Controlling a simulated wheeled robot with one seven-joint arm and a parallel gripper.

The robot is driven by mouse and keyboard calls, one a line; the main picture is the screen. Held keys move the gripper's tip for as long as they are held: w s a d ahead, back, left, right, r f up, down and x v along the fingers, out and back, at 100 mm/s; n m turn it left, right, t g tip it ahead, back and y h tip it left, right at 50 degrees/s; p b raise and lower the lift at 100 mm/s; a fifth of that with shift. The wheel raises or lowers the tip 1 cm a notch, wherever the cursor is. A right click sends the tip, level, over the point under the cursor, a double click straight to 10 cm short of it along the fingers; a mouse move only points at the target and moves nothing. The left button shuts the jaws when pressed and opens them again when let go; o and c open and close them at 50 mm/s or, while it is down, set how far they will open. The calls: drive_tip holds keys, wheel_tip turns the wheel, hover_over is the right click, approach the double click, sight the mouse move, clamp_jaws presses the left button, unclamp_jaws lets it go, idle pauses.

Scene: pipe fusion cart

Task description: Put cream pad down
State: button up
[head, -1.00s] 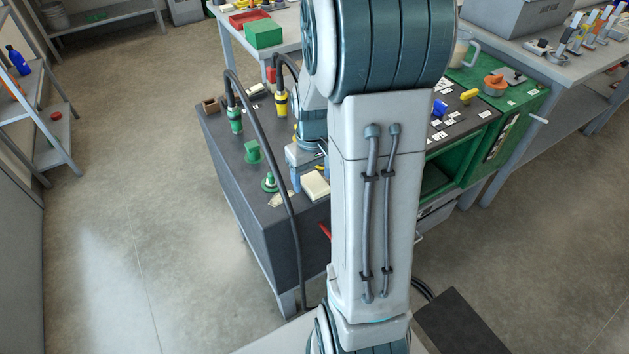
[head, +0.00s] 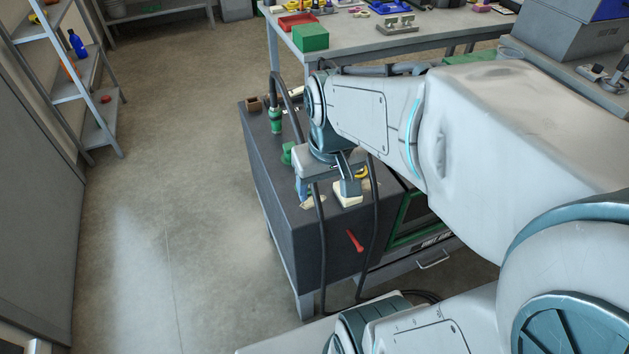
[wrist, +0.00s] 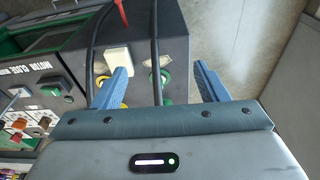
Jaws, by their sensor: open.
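The cream pad (head: 348,200) lies on the dark top of the cart (head: 262,160), near its front corner. My gripper hides part of the pad in the head view.
A green round fitting (wrist: 165,78) and a black hose (wrist: 155,45) show between the fingers in the wrist view. A pale scrap (head: 313,202) lies near the cart's edge. A red handle (head: 354,240) sticks out in front. A green connector (head: 275,120) stands farther back.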

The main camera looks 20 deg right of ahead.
drive_tip(key=shift+t, duration=0.3)
drive_tip(key=s+a, duration=0.2)
drive_tip(key=s, duration=0.1)
drive_tip(key=shift+s+a, duration=0.2)
drive_tip(key=shift+s, duration=0.05)
drive_tip(key=p+v, duration=0.2)
drive_tip(key=v, duration=0.1)
drive_tip(key=shift+w+d+p, duration=0.1)
drive_tip(key=shift+w+p, duration=0.25)
drive_tip(key=shift+p, duration=0.05)
